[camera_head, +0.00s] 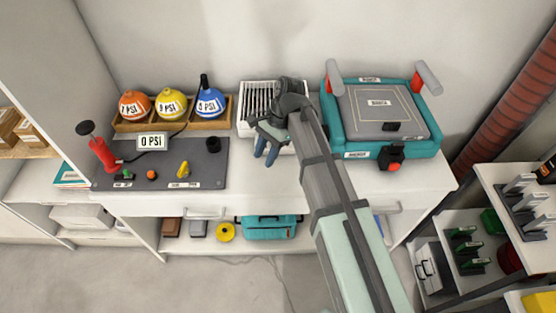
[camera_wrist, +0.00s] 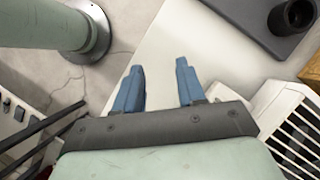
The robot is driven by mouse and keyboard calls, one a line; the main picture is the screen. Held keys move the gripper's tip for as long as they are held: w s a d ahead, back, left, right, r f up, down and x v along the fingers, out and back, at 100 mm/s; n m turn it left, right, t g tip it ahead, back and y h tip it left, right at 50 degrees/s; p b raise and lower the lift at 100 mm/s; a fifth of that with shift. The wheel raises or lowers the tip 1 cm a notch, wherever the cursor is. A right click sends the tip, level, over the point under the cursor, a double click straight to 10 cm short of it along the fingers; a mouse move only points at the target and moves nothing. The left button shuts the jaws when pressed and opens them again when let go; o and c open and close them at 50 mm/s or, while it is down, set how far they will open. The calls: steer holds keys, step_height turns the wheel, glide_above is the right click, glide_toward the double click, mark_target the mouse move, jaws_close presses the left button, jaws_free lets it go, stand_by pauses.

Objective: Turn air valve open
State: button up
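A small yellow lever (camera_head: 183,170), which looks like the air valve, stands on the dark panel (camera_head: 215,172) at the left of the white table. It is tilted, with a small white label just in front of it. My gripper (camera_head: 265,155) is to the right of the panel, above the table and in front of the white slatted unit. In the wrist view the two blue fingers of my gripper (camera_wrist: 160,70) are apart with nothing between them. The wrist view shows only a corner of the panel (camera_wrist: 244,12); the yellow lever is not visible there.
A red hand pump (camera_head: 103,153), a 0 PSI display (camera_head: 153,143) and a black cup (camera_head: 205,140) stand on the panel. Orange, yellow and blue PSI balls (camera_head: 210,102) sit behind it. A slatted white unit (camera_head: 257,97) and teal machine (camera_head: 335,128) are to the right.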

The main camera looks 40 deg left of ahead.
steer(key=shift+w+d+f, duration=0.2)
steer(key=shift+w+d, duration=0.05)
steer(key=shift+d, duration=0.35)
steer(key=shift+w+d+f, duration=0.2)
steer(key=shift+d+f, duration=0.05)
steer(key=shift+d, duration=0.4)
steer(key=shift+w+d+f, duration=0.2)
steer(key=shift+w+d, duration=0.05)
steer(key=shift+d, duration=0.35)
steer(key=n+h, duration=0.1)
steer(key=n, duration=0.3)
glide_toward(183, 166)
step_height(183, 166, up, 3)
steer(key=s+d, duration=0.1)
steer(key=d, duration=0.1)
steer(key=a+r+n+t+h, duration=0.1)
steer(key=a+r, duration=0.1)
steer(key=a, duration=0.3)
steer(key=shift+n+h, duration=0.4)
steer(key=shift+n, duration=0.5)
steer(key=x, duration=0.4)
steer(key=w+x, duration=0.1)
steer(key=x, duration=0.8)
steer(key=shift+w+d+f, duration=0.25)
steer(key=shift+w+f, duration=0.05)
steer(key=shift+f, duration=0.05)
steer(key=shift+c, duration=0.4)
